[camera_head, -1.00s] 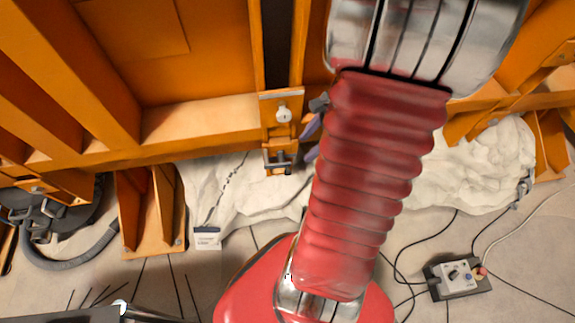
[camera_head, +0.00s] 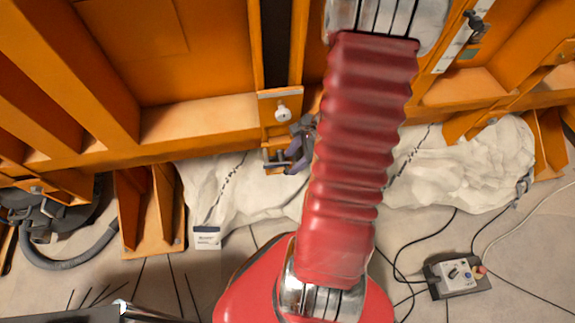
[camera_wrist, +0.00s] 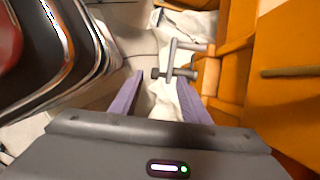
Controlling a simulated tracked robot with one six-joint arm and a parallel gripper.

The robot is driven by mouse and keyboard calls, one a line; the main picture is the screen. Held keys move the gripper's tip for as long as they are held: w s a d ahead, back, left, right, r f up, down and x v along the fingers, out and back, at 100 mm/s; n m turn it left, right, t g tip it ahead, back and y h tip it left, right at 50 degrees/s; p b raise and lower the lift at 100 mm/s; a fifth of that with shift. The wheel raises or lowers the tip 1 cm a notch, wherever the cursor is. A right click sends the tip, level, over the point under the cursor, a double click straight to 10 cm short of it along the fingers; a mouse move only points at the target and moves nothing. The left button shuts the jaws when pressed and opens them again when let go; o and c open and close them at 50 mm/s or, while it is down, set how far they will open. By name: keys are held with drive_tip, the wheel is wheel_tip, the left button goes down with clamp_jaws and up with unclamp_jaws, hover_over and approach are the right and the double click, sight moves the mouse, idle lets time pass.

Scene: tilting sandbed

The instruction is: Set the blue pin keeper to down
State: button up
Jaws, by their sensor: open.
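A dark metal pin fitting (camera_head: 275,157) sits at the lower end of an orange bracket in the head view. It also shows in the wrist view as a dark crossbar with a round end (camera_wrist: 172,73), beside a grey bar. No blue shows on it, so I cannot tell whether it is the blue pin keeper. My gripper (camera_head: 298,153) is just right of this fitting in the head view. In the wrist view my gripper (camera_wrist: 160,85) has its purple fingers spread and empty, with the fitting beyond their tips. Contact is not visible.
A round white knob (camera_head: 282,112) is on the bracket above the fitting. Another dark fitting on a pale plate (camera_head: 460,40) is at the upper right. Orange beams (camera_head: 200,125) run close by. White sheeting (camera_head: 460,165) and a control box (camera_head: 457,275) lie below.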

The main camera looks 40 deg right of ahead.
sight(286, 170)
drive_tip(key=shift+x, duration=2.05)
drive_tip(key=shift+s+a+f, duration=0.1)
drive_tip(key=shift+s, duration=0.1)
clamp_jaws()
